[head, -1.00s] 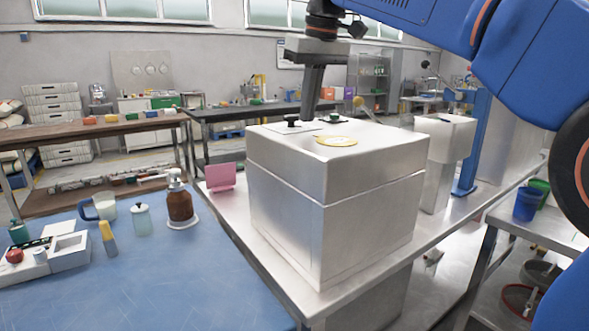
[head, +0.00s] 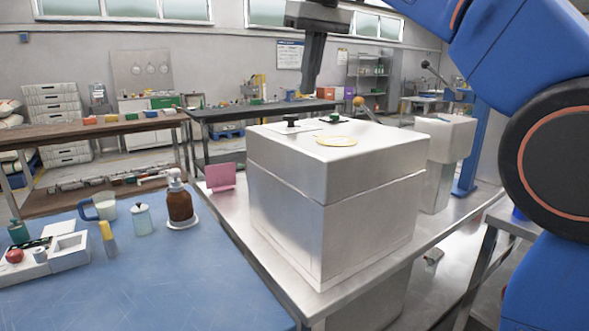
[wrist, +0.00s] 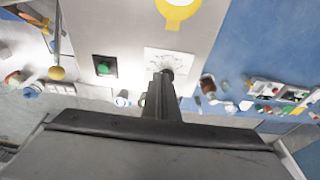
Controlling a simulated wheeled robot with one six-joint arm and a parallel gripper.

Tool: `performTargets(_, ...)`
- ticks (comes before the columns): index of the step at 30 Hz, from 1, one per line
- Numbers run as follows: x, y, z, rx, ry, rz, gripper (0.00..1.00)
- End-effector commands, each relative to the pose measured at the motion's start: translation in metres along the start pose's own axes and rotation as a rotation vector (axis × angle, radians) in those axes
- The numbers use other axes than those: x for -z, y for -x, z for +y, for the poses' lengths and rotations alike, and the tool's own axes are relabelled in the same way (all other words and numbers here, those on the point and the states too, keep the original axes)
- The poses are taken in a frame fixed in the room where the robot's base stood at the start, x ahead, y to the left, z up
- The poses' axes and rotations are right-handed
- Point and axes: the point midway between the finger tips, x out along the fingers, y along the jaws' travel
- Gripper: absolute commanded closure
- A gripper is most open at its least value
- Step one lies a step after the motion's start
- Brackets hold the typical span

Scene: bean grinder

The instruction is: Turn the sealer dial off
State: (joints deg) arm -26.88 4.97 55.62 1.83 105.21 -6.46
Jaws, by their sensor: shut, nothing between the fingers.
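The sealer is a large pale metal box (head: 335,215) standing on a steel bench. Its black dial (head: 291,121) sits on a white plate on the box's top, near the back left edge. In the wrist view the dial (wrist: 167,74) shows just past my fingertips, partly hidden, and its setting is too small to read. My gripper (head: 309,86) is shut and empty, pointing down, above the back of the box and clear of the dial. A green button (head: 336,118) on a black plate sits to the right of the dial.
A yellow-ringed disc (head: 337,141) lies on the box's top. A pink card (head: 220,177) stands left of the box. A blue table (head: 150,270) at left holds a brown bottle (head: 180,203), a jug and other small items. The air above the box is free.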

Motion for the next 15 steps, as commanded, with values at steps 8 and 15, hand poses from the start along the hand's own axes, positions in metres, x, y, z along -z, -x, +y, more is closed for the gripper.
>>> performTargets(8, 0.004, 0.003, -0.014, 0.001, 0.003, 0.001, 1.00)
performTargets(15, 0.007, 0.004, -0.031, 0.001, 0.000, 0.000, 1.00)
